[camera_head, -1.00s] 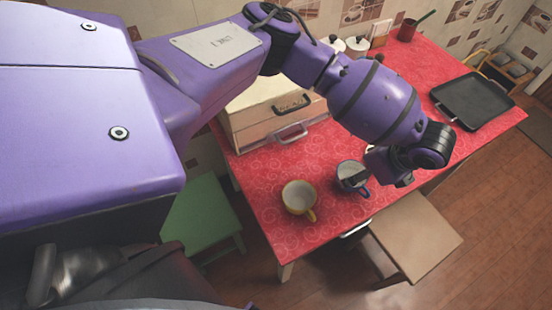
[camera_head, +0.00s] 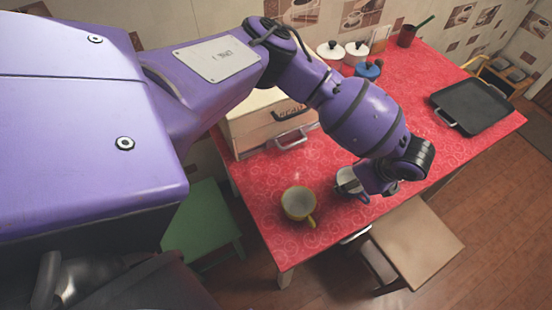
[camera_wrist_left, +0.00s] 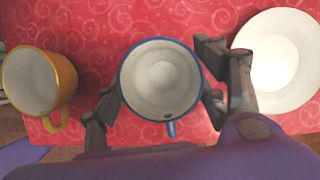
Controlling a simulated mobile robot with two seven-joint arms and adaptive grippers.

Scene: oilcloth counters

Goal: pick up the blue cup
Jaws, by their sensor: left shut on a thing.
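The blue cup (camera_head: 345,175), white inside with a blue rim and handle, is near the front edge of the red table in the head view, partly covered by my left gripper (camera_head: 354,184). In the left wrist view the blue cup (camera_wrist_left: 162,78) is upright, with a gripper finger at each side and its handle pointing toward the bottom of the picture. My left gripper is shut on it. I cannot tell whether its base touches the cloth. My right gripper is not in view.
A yellow cup (camera_head: 299,204) stands close by on the left. A white plate (camera_wrist_left: 284,58) is close on the right in the wrist view. A bread box (camera_head: 262,122) stands behind; a black tray (camera_head: 472,105) lies at the far right. A stool (camera_head: 415,240) stands in front.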

